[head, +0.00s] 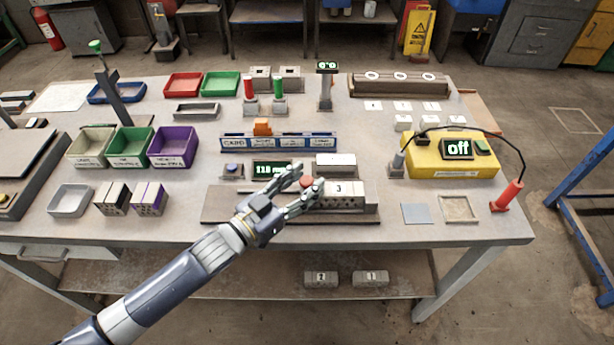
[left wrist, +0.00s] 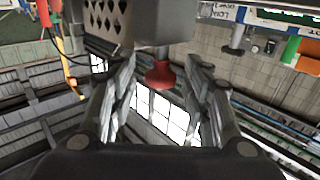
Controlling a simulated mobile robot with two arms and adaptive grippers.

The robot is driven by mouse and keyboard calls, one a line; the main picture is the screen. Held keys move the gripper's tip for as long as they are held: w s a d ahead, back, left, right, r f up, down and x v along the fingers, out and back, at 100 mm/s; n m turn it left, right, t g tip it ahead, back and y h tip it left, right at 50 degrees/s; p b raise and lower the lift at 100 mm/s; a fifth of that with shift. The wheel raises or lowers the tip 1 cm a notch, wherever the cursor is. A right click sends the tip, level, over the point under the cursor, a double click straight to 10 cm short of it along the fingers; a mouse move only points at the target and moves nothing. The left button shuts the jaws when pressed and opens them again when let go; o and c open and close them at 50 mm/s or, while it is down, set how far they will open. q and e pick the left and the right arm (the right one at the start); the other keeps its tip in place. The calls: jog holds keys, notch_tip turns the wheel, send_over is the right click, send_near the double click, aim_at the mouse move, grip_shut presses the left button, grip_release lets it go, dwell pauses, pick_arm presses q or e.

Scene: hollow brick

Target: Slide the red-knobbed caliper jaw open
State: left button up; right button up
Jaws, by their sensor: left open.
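The caliper's red knob (head: 306,183) is at the middle of the bench, at the left end of the hollow brick marked 3 (head: 343,199). My left gripper (head: 309,186) is open, with one finger on each side of the knob. In the left wrist view the red knob (left wrist: 160,75) hangs from a grey stem between the open fingers (left wrist: 163,85), with gaps on both sides. The perforated end of the brick (left wrist: 128,25) is beside it. The caliper's base (head: 225,208) is a long flat bar, partly covered by my arm. My right gripper is not in view.
A white block (head: 336,164) is behind the brick. A yellow unit reading "off" (head: 435,165) is at right. Colored bins (head: 172,146) stand at left.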

pick_arm(q)
jog(key=shift+w+d, duration=0.4)
jog(key=shift+w, duration=0.05)
jog(key=c, duration=0.9)
grip_shut()
jog(key=a+p, duration=0.1)
jog(key=a, duration=0.5)
jog(key=shift+a+r, duration=0.1)
jog(key=shift+a, duration=0.15)
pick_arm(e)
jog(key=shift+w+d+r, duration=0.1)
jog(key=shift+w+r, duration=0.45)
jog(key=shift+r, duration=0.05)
pick_arm(q)
jog(key=o, duration=0.9)
grip_release()
